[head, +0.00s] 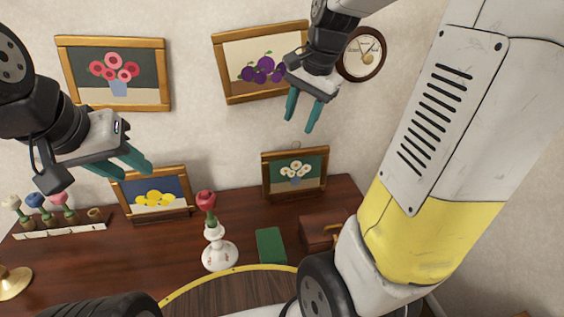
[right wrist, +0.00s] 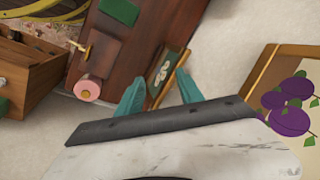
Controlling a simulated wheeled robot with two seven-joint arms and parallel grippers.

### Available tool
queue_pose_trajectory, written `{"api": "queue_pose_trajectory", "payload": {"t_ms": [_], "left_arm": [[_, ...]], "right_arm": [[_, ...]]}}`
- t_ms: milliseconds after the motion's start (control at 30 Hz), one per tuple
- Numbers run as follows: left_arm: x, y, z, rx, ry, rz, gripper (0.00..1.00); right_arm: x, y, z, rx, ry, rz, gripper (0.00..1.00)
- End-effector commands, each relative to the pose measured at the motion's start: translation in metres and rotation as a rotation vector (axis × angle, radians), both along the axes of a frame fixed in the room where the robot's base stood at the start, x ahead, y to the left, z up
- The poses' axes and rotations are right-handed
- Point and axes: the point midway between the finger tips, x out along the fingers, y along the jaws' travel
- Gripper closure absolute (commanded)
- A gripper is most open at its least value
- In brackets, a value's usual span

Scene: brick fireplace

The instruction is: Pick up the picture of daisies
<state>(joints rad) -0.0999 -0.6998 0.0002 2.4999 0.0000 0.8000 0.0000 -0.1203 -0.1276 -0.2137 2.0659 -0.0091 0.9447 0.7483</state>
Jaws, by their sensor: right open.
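The picture of daisies (head: 296,172) has white flowers on a green ground in a gold-brown frame. It stands upright at the back of the dark wooden table, near the wall. It also shows in the right wrist view (right wrist: 164,74), seen steeply from above, between the fingertips in the picture. My right gripper (head: 301,112) is open and empty, above the daisies picture and apart from it; its teal fingers also show in the right wrist view (right wrist: 160,97). My left gripper (head: 139,166) is at the left, in front of the lemon picture, with no object seen in it.
A lemon picture (head: 153,196) and a rose in a white vase (head: 218,250) stand on the table (head: 130,262). A green book (head: 271,245) and a wooden box (head: 318,232) lie before the daisies picture. The plum picture (head: 232,55) hangs above.

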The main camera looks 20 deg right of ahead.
Motion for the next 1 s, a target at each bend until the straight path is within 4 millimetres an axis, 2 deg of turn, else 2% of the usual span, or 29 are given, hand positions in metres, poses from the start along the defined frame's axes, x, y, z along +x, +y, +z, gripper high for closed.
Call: {"api": "queue_pose_trajectory", "payload": {"t_ms": [33, 200, 400, 600, 867, 1000], "left_arm": [[0.0, 0.0, 0.0, 0.0, 0.0, 0.0, 0.64], [0.0, 0.0, 0.0, 0.0, 0.0, 0.0, 0.64], [0.0, 0.0, 0.0, 0.0, 0.0, 0.0, 0.64], [0.0, 0.0, 0.0, 0.0, 0.0, 0.0, 0.64], [0.0, 0.0, 0.0, 0.0, 0.0, 0.0, 0.64], [0.0, 0.0, 0.0, 0.0, 0.0, 0.0, 0.64]], "right_arm": [[0.017, -0.009, -0.011, 0.006, 0.054, -0.091, 0.56], [0.064, -0.039, -0.046, 0.004, 0.195, -0.415, 0.56], [0.094, -0.062, -0.077, -0.031, 0.281, -0.672, 0.56], [0.103, -0.07, -0.093, -0.048, 0.305, -0.762, 0.56], [0.102, -0.069, -0.122, -0.047, 0.307, -0.765, 0.56], [0.1, -0.067, -0.144, -0.048, 0.307, -0.764, 0.56]]}}
